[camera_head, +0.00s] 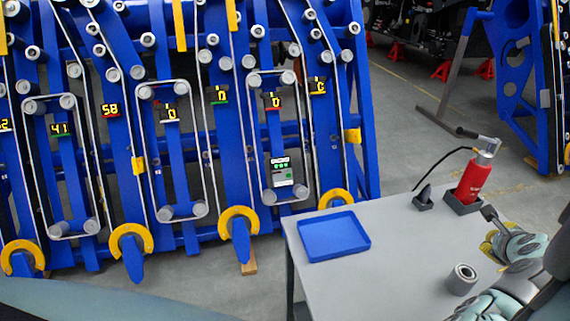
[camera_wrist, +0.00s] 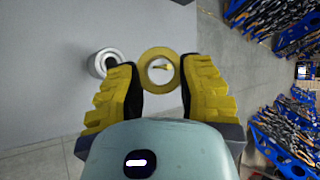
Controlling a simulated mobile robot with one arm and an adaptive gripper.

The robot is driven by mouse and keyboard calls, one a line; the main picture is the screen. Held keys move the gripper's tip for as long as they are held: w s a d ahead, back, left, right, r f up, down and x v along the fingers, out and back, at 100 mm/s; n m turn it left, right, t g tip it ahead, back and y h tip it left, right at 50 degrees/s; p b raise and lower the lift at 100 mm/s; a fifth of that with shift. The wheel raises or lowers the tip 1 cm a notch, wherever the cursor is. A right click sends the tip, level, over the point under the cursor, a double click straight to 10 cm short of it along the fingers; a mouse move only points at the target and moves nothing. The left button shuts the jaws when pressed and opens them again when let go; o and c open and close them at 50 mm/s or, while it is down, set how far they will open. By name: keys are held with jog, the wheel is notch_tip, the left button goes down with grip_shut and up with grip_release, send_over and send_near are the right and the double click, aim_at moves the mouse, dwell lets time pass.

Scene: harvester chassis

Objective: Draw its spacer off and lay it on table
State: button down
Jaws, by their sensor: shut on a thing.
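My gripper (camera_wrist: 160,82) has its yellow, black-padded fingers closed on a yellow ring (camera_wrist: 160,52), which appears to be the spacer. The ring is held between the fingertips, and its open hole faces the wrist camera. A grey hollow roller (camera_wrist: 102,61) stands just left of the ring in the wrist view. In the head view the roller (camera_head: 461,279) stands upright on the grey table (camera_head: 400,250). My gripper (camera_head: 491,236) is at the table's right side, beyond the roller; the ring is hard to make out there.
A blue tray (camera_head: 333,236) lies on the table's left part, with bare tabletop between it and the roller. A red bottle-like tool (camera_head: 473,180) stands in a dark holder at the back, beside a small dark holder (camera_head: 423,201). The blue chassis (camera_head: 180,120) stands behind.

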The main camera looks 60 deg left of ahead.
jog(key=s+a+f+g+y+p, duration=0.1)
jog(key=a+f+g+y+p, duration=0.1)
jog(key=a+f+g, duration=0.3)
jog(key=m+g+p, duration=0.2)
jog(key=g+p, duration=0.1)
send_over(403, 304)
jog(key=d, duration=0.2)
notch_tip(403, 304, down, 8)
jog(key=shift+y, duration=0.4)
jog(key=f+b, duration=0.8)
jog(key=shift+s+f+b, duration=0.35)
jog(key=shift+r, duration=0.1)
jog(key=c, duration=0.6)
grip_release()
jog(key=shift+c, duration=0.2)
jog(key=shift+d+r, duration=0.1)
